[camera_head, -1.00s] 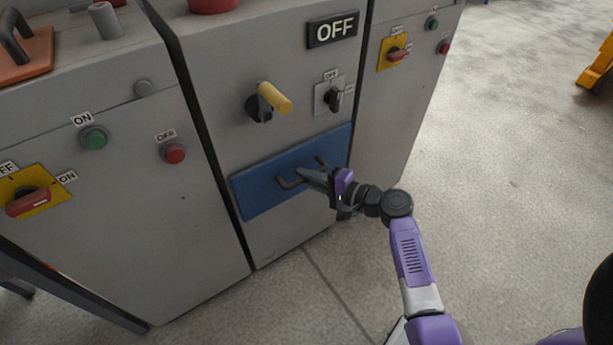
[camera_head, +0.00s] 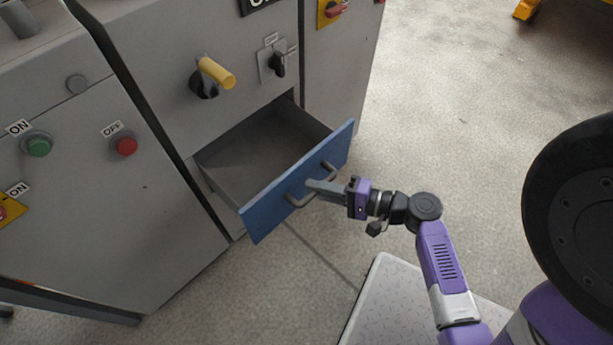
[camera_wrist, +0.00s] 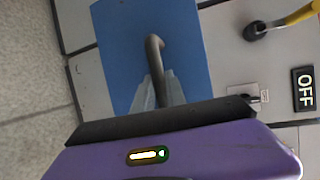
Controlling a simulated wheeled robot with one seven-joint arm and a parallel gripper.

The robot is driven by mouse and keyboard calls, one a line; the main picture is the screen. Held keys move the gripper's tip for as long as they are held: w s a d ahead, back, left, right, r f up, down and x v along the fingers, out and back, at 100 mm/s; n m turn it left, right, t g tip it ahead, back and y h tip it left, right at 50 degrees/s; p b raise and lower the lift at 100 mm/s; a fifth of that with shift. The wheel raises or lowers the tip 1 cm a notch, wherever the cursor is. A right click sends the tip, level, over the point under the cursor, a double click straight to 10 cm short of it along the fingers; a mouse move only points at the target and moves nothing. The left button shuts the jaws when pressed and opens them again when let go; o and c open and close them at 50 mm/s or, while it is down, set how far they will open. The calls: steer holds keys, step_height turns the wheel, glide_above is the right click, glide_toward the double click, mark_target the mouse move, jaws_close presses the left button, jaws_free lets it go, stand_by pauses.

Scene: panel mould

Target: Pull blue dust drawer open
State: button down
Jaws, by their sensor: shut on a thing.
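The blue dust drawer (camera_head: 262,211) is pulled out from the grey cabinet, and its grey interior (camera_head: 262,150) shows empty in the head view. Its blue front also shows in the wrist view (camera_wrist: 120,45). A grey bar handle (camera_head: 298,199) runs along the front; it also shows in the wrist view (camera_wrist: 154,52). My gripper (camera_head: 314,187) is shut on the handle near its middle. In the wrist view the fingers (camera_wrist: 158,92) lie on both sides of the bar. The part of the handle between the fingers is partly hidden.
Above the drawer are a yellow-handled knob (camera_head: 215,72) and a black rotary switch (camera_head: 278,64). A green button (camera_head: 38,147) and a red button (camera_head: 126,146) are on the left panel.

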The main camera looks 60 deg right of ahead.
steer(key=shift+s, duration=0.2)
steer(key=c, duration=1.4)
jaws_free()
steer(key=shift+o, duration=0.2)
steer(key=a+p+v, duration=0.1)
steer(key=v, duration=0.6)
steer(key=shift+s+d, duration=0.4)
steer(key=shift+d, duration=0.05)
